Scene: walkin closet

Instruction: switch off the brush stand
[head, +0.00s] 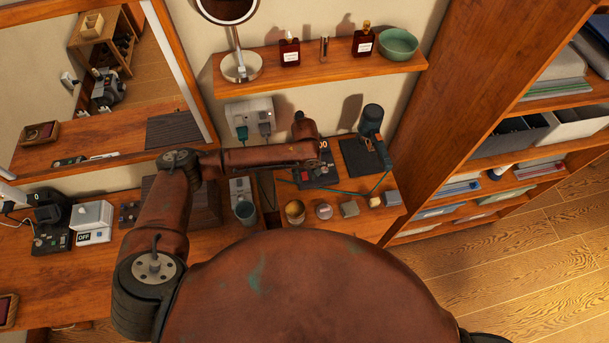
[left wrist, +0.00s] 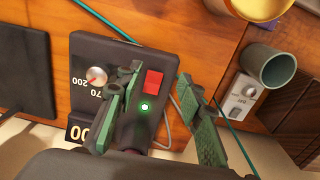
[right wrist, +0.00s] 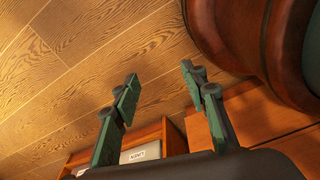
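The brush stand looks to be the dark box in the left wrist view (left wrist: 95,55), with a numbered dial, a red switch (left wrist: 153,80) and a lit green lamp (left wrist: 145,107). In the head view the box (head: 318,182) lies on the counter, partly covered by my left arm. My left gripper (left wrist: 158,74) is open over it, and the red switch shows between its fingers. I cannot tell whether a finger touches the box. My right gripper (right wrist: 160,74) is open and empty, pointing toward the wooden floor.
A grey-green cup (head: 245,212), a yellow pot (head: 295,210) and small blocks line the counter's front. A shelf with bottles (head: 290,52) hangs above. A tall bookcase (head: 480,90) bounds the right side.

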